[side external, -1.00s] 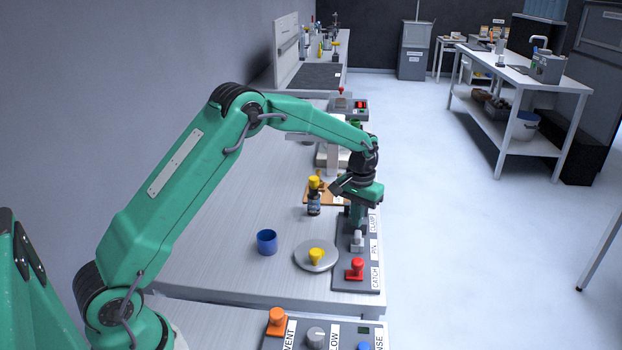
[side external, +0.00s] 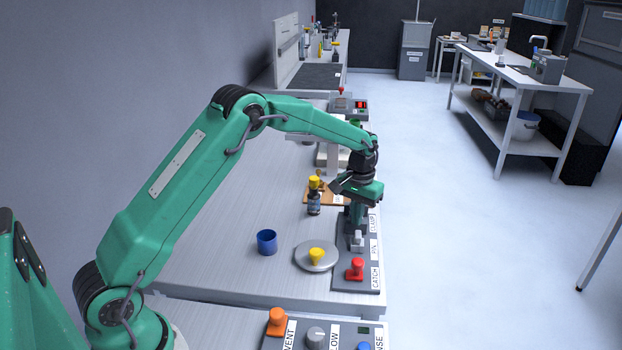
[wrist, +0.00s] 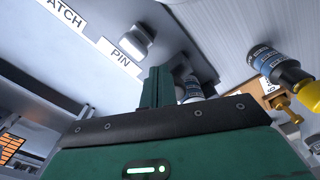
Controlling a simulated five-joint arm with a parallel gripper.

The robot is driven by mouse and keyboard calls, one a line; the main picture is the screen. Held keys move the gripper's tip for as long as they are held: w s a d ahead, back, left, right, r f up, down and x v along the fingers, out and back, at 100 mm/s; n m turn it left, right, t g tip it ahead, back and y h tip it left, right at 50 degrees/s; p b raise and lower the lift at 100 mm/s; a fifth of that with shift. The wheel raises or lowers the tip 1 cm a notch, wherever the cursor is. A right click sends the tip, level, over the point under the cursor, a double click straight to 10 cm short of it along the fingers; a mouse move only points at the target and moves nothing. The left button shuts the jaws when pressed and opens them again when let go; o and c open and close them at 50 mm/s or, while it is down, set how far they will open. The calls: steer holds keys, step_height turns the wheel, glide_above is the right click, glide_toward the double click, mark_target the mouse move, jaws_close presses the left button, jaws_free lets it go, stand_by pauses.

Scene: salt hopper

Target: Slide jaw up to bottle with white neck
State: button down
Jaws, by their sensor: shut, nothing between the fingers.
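My gripper (side external: 355,222) is shut and empty, pointing down over the grey panel (side external: 345,272) labelled CATCH, PIN and CLASP, at its CLASP end. In the wrist view its closed green fingers (wrist: 156,86) stand beside a dark block on the panel. Just behind them is a bottle-like blue and white banded thing (wrist: 191,90), partly hidden by the gripper; I cannot make out its neck. In the side view the gripper hides that spot, and I cannot tell the jaw apart there. A dark bottle with a yellow top (side external: 314,200) stands left of the gripper, apart from it.
On the panel are a red catch knob (side external: 355,268) and a pale grey pin knob (side external: 357,240). A round grey plate (side external: 312,264) with a yellow knob and a blue cup (side external: 267,242) stand to the left. The bench is clear left of the cup.

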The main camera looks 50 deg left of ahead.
steer(key=shift+w+a, duration=0.6)
steer(key=shift+w, duration=0.05)
stand_by(1.0)
steer(key=shift+s+d, duration=0.4)
steer(key=shift+s, duration=0.05)
stand_by(0.4)
steer(key=shift+r, duration=0.15)
step_height(320, 180, up, 7)
stand_by(1.1)
